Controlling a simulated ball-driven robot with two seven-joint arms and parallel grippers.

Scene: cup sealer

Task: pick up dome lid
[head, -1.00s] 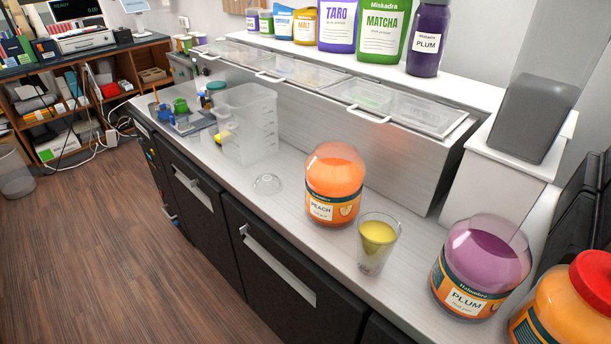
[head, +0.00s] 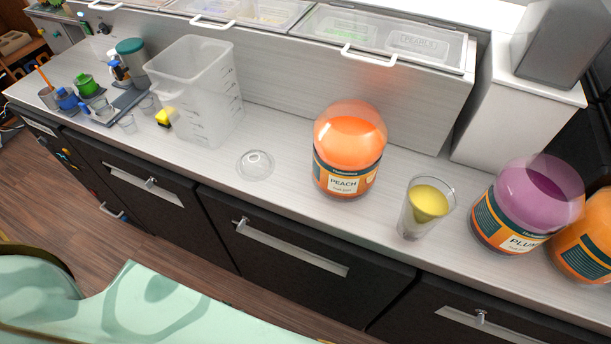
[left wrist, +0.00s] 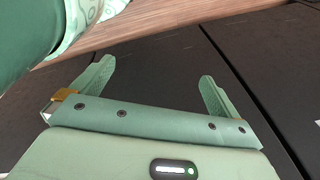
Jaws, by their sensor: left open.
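The clear dome lid (head: 256,165) lies on the counter in the head view, left of the peach jar (head: 348,150). A clear cup (head: 427,208) with yellow contents stands right of the peach jar. My left gripper (left wrist: 155,80) shows in the left wrist view with its two green fingers spread apart and nothing between them. Dark cabinet fronts and the wood floor lie beyond the fingers, and the lid does not show there. The left gripper's fingers are not seen in the head view. My right gripper is in neither view.
A clear measuring container (head: 198,95) stands left of the lid, with a yellow item (head: 164,117) beside it. Plum jar (head: 527,205) and an orange jar (head: 590,240) stand at the right. The topping bin (head: 390,95) closes off the back. Counter around the lid is bare.

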